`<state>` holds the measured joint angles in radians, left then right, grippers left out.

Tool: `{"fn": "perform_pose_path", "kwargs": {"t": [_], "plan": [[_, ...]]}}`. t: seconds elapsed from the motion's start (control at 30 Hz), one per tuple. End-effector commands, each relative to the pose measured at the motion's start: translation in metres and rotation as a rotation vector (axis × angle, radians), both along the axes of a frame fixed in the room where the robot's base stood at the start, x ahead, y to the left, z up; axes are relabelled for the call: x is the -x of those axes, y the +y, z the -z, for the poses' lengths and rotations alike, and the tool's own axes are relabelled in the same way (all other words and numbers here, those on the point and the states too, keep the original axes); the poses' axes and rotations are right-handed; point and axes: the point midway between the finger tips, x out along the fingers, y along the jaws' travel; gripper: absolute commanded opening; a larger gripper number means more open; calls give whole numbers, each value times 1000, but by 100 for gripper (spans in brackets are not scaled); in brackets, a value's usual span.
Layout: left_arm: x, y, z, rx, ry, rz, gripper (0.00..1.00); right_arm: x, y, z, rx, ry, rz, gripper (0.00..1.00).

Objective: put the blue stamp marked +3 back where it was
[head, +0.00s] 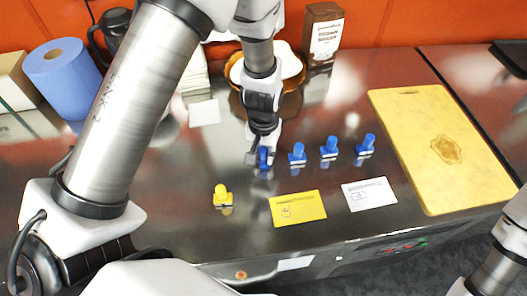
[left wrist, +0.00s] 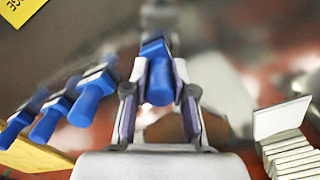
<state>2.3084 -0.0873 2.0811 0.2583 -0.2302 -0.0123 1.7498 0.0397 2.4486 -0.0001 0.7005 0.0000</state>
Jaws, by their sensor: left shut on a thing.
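My left gripper (head: 262,148) points down and is shut on a blue stamp (head: 264,158). The stamp also shows between the two fingers in the left wrist view (left wrist: 159,80). It is at the left end of a row with three other blue stamps, (head: 297,154), (head: 329,147) and (head: 366,145), which stand upright on the counter. I cannot tell whether the held stamp touches the counter. No +3 marking can be read on any stamp. My right gripper is out of view; only part of that arm shows at lower right.
A yellow cutting board (head: 470,181) is at right. A blue paper roll (head: 62,75), brown packet (head: 323,33) and white card (head: 204,112) are behind.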

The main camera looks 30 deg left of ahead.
Motion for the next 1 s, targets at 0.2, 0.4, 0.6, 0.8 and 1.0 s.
{"fn": "perform_pose_path", "kwargs": {"t": [0.2, 0.4, 0.6, 0.8, 1.0], "plan": [[1, 0, 3, -1, 1, 0, 0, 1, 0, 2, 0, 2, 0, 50], [1, 0, 7, -1, 1, -1, 35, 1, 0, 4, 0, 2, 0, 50], [1, 0, 7, -1, 1, 0, 50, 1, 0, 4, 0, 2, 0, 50], [1, 0, 7, -1, 1, 0, 50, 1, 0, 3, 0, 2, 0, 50], [1, 0, 0, -1, 0, 0, 50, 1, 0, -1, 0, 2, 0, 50]]}}
